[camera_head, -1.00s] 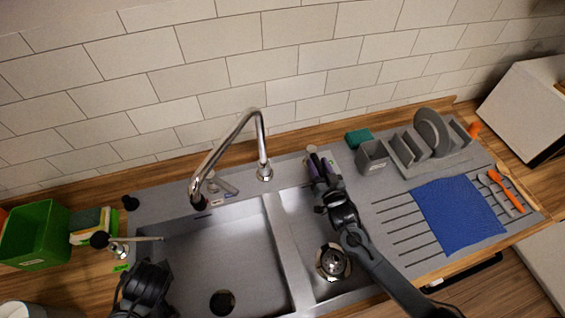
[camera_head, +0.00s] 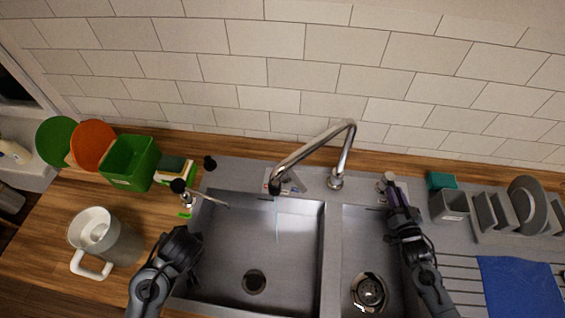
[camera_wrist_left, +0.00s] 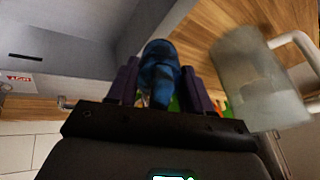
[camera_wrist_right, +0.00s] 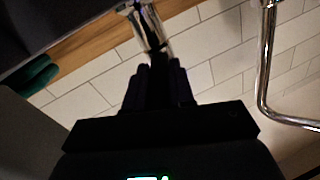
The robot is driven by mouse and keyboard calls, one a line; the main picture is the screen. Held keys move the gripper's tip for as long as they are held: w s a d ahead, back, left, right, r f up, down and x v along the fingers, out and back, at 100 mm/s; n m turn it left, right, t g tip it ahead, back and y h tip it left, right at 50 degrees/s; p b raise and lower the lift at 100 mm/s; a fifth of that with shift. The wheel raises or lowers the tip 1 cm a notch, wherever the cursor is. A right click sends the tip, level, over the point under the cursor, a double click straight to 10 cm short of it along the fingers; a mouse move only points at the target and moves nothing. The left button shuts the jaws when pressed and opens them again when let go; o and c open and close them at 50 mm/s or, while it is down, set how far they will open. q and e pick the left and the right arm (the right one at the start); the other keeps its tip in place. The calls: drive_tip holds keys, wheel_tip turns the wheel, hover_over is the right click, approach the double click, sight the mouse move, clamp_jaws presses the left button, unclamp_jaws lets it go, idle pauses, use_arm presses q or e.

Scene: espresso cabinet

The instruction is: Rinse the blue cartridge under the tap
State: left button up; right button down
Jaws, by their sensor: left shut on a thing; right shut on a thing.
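The blue cartridge (camera_wrist_left: 161,72) shows in the left wrist view, between the purple fingers of my left gripper (camera_head: 188,243), which is shut on it. In the head view this gripper is at the left edge of the left basin (camera_head: 292,255), and the cartridge is hidden. The chrome tap (camera_head: 313,146) arches over this basin, and a thin stream of water (camera_head: 277,222) falls from its spout. My right gripper (camera_head: 397,204) is at the back of the right basin, shut on a dark thing with a metal end (camera_wrist_right: 147,14); I cannot tell what it is.
A white jug (camera_head: 105,240), a green bin (camera_head: 130,160) and a sponge (camera_head: 172,168) stand left of the sink. A dish rack (camera_head: 505,220) and a blue cloth (camera_head: 518,287) lie on the right. A drain (camera_head: 369,291) is in the right basin. The left basin is clear inside.

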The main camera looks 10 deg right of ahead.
drive_tip(key=c, duration=1)
unclamp_jaws()
drive_tip(key=shift+o, duration=0.2)
drive_tip(key=shift+s, duration=0.15)
drive_tip(key=s+a, duration=0.1)
drive_tip(key=s, duration=1)
drive_tip(key=shift+s+b, duration=0.3)
drive_tip(key=shift+s, duration=0.1)
drive_tip(key=shift+w+r, duration=0.1)
